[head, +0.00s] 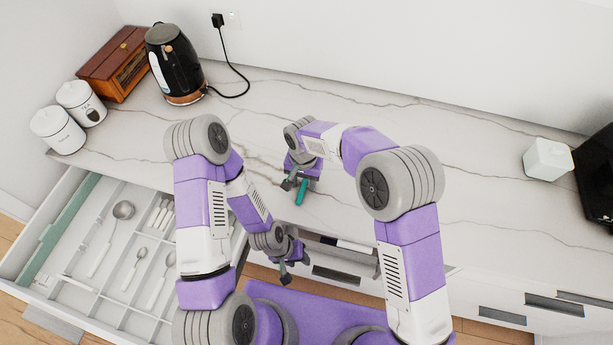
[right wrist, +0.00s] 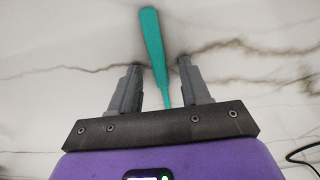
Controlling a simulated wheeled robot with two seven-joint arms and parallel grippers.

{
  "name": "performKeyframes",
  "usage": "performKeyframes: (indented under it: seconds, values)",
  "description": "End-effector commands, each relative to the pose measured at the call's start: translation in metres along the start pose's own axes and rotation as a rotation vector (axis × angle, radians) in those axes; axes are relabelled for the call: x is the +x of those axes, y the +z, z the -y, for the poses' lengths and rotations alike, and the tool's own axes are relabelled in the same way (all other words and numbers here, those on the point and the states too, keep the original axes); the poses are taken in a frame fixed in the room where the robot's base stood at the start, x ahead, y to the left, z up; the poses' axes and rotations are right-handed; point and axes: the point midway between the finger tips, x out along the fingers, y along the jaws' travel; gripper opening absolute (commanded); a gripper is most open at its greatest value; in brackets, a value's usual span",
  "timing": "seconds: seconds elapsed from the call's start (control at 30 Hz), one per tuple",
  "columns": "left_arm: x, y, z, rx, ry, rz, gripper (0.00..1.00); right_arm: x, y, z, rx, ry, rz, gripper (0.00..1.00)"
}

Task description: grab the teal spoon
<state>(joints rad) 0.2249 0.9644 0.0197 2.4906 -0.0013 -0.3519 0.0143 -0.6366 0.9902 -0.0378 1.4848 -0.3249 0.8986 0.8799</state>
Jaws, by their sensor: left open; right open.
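The teal spoon (head: 301,191) lies on the marble counter near its front edge. In the right wrist view the teal spoon (right wrist: 153,45) shows as a long teal handle, wider at the far end. My right gripper (head: 295,185) is open over it. In the right wrist view the two fingers of this gripper (right wrist: 158,66) stand on either side of the handle, with gaps on both sides. The spoon's bowl cannot be made out. My left gripper (head: 285,276) is open and empty, lower down in front of the counter.
An open drawer (head: 75,318) at the left holds a ladle (head: 122,211) and other cutlery. A black kettle (head: 172,68), a wooden box (head: 108,68) and two white canisters (head: 58,131) stand at the back left. A white container (head: 547,160) stands at the right. The counter's middle right is clear.

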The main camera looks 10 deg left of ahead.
Motion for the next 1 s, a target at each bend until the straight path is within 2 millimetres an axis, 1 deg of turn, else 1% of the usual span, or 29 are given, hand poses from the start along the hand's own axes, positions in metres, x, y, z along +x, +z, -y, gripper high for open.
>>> performKeyframes:
  seconds: [0.03, 0.07, 0.3, 0.33, 0.37, 0.67, 0.77, 0.87, 1.0]
  values:
    - [0.000, 0.000, 0.000, 0.000, 0.000, 0.000, 0.43, 0.000, 0.000, 0.000, 0.000, 0.000, 0.000, 0.47]
    - [0.000, 0.000, 0.000, 0.000, 0.000, 0.000, 0.43, 0.000, 0.000, 0.000, 0.000, 0.000, 0.000, 0.44]
    - [0.000, 0.000, 0.000, 0.000, 0.000, 0.000, 0.43, 0.000, 0.000, 0.000, 0.000, 0.000, 0.000, 0.07]
    - [0.000, 0.000, 0.000, 0.000, 0.000, 0.000, 0.43, 0.000, 0.000, 0.000, 0.000, 0.000, 0.000, 0.02]
    - [0.000, 0.000, 0.000, 0.000, 0.000, 0.000, 0.43, -0.001, 0.000, 0.000, 0.000, 0.000, 0.000, 0.00]
    - [0.000, 0.000, 0.000, 0.000, 0.000, 0.000, 0.43, -0.001, 0.000, 0.000, 0.000, 0.000, 0.000, 0.00]
    - [-0.001, 0.000, 0.000, 0.000, 0.000, 0.000, 0.43, -0.004, 0.000, 0.000, 0.000, 0.000, -0.001, 0.00]
    - [-0.002, 0.000, -0.001, 0.000, 0.000, 0.000, 0.43, -0.015, -0.001, 0.000, -0.001, -0.001, -0.002, 0.00]
    - [-0.005, 0.000, -0.002, 0.000, 0.000, 0.000, 0.43, -0.043, -0.001, 0.000, 0.000, -0.003, -0.004, 0.00]
